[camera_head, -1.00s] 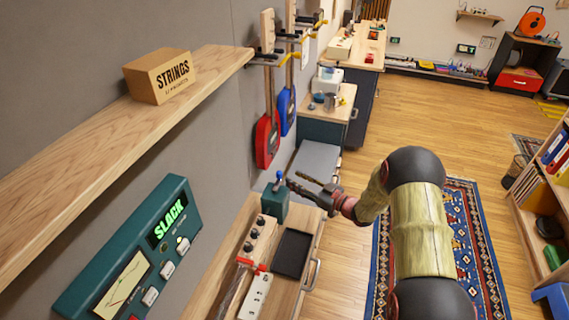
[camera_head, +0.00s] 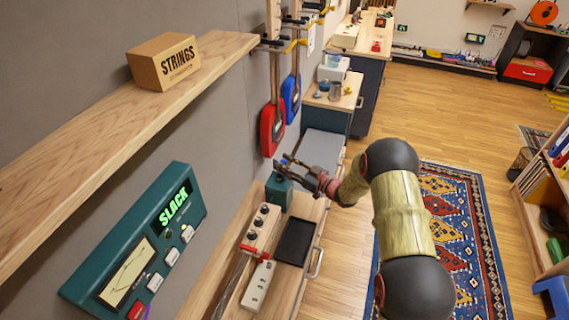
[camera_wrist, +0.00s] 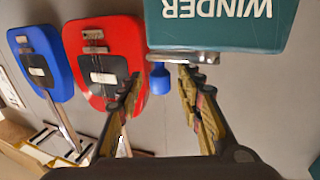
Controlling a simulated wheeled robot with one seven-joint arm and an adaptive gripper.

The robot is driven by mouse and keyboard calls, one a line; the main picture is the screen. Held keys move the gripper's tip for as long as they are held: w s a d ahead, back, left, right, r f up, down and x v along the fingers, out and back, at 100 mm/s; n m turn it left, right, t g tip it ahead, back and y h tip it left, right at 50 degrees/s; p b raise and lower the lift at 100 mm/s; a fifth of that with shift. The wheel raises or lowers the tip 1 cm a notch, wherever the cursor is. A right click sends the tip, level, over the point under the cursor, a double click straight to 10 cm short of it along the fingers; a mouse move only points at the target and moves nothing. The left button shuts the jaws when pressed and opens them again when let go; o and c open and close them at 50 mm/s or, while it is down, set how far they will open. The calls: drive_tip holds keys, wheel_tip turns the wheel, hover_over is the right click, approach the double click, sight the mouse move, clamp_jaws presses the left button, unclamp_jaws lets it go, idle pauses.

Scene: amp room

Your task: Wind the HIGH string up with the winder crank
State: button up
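The winder is a teal box (camera_head: 279,191) on the wooden bench; its label "WINDER" shows upside down in the wrist view (camera_wrist: 222,25). A grey metal crank bar (camera_wrist: 183,57) runs along its edge, with a blue knob (camera_wrist: 160,80) on it. My gripper (camera_head: 284,164) is at the winder's top in the head view. In the wrist view my gripper (camera_wrist: 160,84) is open, and the knob shows between its fingertips; I cannot tell whether they touch it. The teal tuner panel (camera_head: 140,240) on the wall reads "SLACK".
A red guitar (camera_head: 272,130) and a blue guitar (camera_head: 291,98) hang on the wall close behind the winder. A wooden shelf (camera_head: 95,120) with a "STRINGS" box (camera_head: 165,62) juts out at left. A black tray (camera_head: 295,241) and a knobbed strip (camera_head: 263,226) lie on the bench.

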drive_tip(key=shift+c, duration=0.3)
clamp_jaws()
idle(0.3)
